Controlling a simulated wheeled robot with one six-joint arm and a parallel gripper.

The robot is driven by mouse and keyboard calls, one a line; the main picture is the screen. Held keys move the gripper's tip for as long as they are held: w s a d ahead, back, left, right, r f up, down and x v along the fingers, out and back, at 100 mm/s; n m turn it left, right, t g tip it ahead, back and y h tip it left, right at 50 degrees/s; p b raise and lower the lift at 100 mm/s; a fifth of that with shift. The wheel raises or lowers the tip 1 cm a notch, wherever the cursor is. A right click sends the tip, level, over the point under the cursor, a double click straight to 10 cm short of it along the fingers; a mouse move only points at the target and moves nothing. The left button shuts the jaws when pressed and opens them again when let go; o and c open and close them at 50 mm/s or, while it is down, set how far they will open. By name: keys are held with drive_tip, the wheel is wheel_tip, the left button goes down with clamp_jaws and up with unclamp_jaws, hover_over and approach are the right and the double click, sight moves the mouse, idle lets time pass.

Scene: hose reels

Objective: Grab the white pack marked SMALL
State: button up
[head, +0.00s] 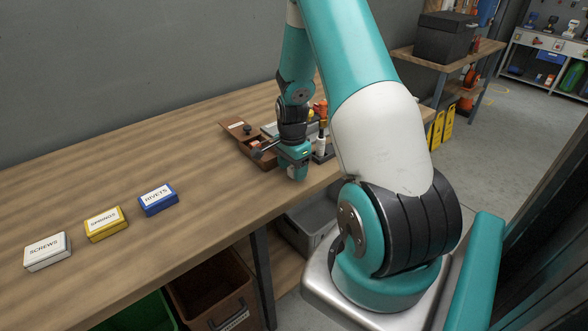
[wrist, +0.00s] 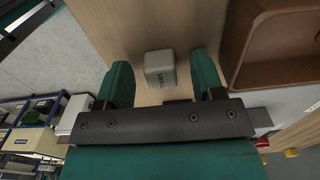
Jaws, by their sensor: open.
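The white pack (wrist: 160,68) lies on the wooden bench top in the wrist view, with dark lettering on its face that appears to read SMALL. My gripper (wrist: 161,60) is open, with one green finger to each side of the pack. Gaps show between the pack and both fingers, wider on the right. How high the fingers are above the bench is hard to tell. In the head view my gripper (head: 296,176) points down near the bench's front edge, and I cannot make out the pack there.
A brown tray (wrist: 258,48) is right of my gripper in the wrist view. White SCREWS (head: 47,250), yellow SPRINGS (head: 105,224) and blue RIVETS (head: 158,199) packs lie at the bench's left. An orange-topped item (head: 321,125) stands close behind my gripper. The bench between is clear.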

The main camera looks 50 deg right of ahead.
drive_tip(key=shift+f, duration=0.3)
drive_tip(key=c, duration=1)
